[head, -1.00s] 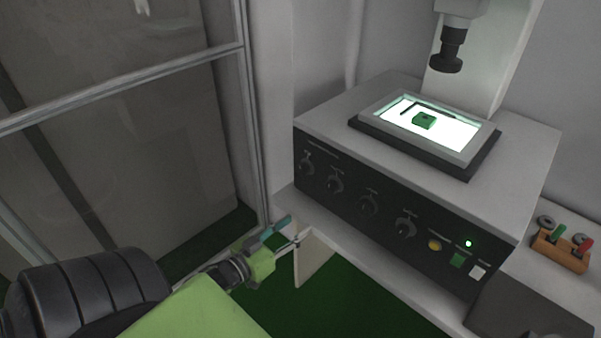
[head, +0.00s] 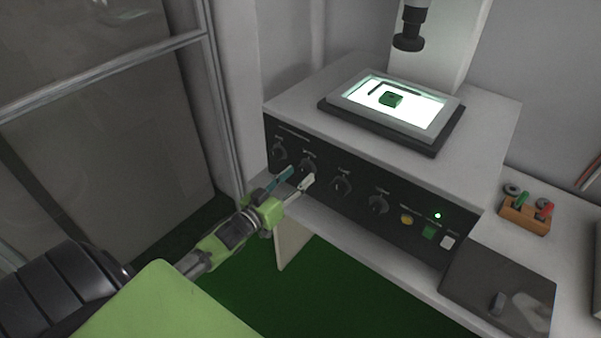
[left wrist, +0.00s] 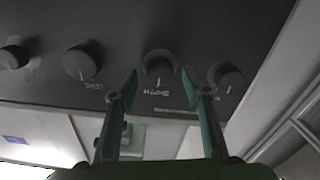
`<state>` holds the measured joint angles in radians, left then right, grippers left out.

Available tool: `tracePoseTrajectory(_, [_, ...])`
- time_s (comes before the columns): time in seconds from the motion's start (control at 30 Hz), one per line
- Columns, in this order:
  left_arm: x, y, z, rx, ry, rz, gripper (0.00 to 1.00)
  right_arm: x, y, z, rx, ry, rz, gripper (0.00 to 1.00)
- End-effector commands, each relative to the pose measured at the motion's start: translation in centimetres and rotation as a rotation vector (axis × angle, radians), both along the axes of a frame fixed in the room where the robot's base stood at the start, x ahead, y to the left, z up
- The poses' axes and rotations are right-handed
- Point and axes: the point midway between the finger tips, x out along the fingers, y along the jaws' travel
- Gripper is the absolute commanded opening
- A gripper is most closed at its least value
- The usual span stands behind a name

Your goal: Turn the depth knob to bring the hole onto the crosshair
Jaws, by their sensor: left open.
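A row of dark knobs lines the black front panel. The second from the left, the depth knob (head: 308,168), also shows in the left wrist view (left wrist: 158,69), with an upside-down label that seems to read DEPTH. My left gripper (head: 297,178) is open just in front of it. In the left wrist view its fingers (left wrist: 164,86) stand on either side of this knob, apart and empty. A small green block (head: 391,99) with a dark hole lies on the lit stage (head: 440,122). I cannot make out a crosshair. My right gripper is out of view.
Neighbouring knobs (head: 279,151) (head: 341,186) sit close on both sides. A yellow button (head: 406,219) and a green one (head: 428,232) are further right. A dark lens (head: 408,42) hangs above the stage. A wooden holder (head: 525,214) stands at the right.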

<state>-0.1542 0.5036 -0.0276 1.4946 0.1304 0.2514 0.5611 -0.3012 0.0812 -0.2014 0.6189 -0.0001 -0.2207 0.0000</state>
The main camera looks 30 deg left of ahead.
Motion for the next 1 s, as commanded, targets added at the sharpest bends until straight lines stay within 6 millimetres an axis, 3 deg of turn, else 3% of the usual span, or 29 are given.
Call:
tracePoseTrajectory(0.2, [1.8, -0.2, 0.0, -0.002, 0.000, 0.000, 0.44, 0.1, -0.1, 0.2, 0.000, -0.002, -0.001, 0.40])
tracePoseTrajectory(0.53, [2.1, -0.2, 0.0, -0.002, 0.000, 0.000, 0.44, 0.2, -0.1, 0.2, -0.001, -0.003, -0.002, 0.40])
tracePoseTrajectory(0.57, [2.1, -0.2, 0.0, -0.001, 0.000, 0.000, 0.41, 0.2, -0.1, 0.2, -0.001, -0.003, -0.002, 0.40])
tracePoseTrajectory(0.7, [2.1, -0.2, 0.0, -0.001, 0.000, 0.000, 0.05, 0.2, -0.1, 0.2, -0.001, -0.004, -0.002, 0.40])
tracePoseTrajectory(1.0, [2.1, -0.2, 0.0, 0.014, -0.001, 0.000, 0.06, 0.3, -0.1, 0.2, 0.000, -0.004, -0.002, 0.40])
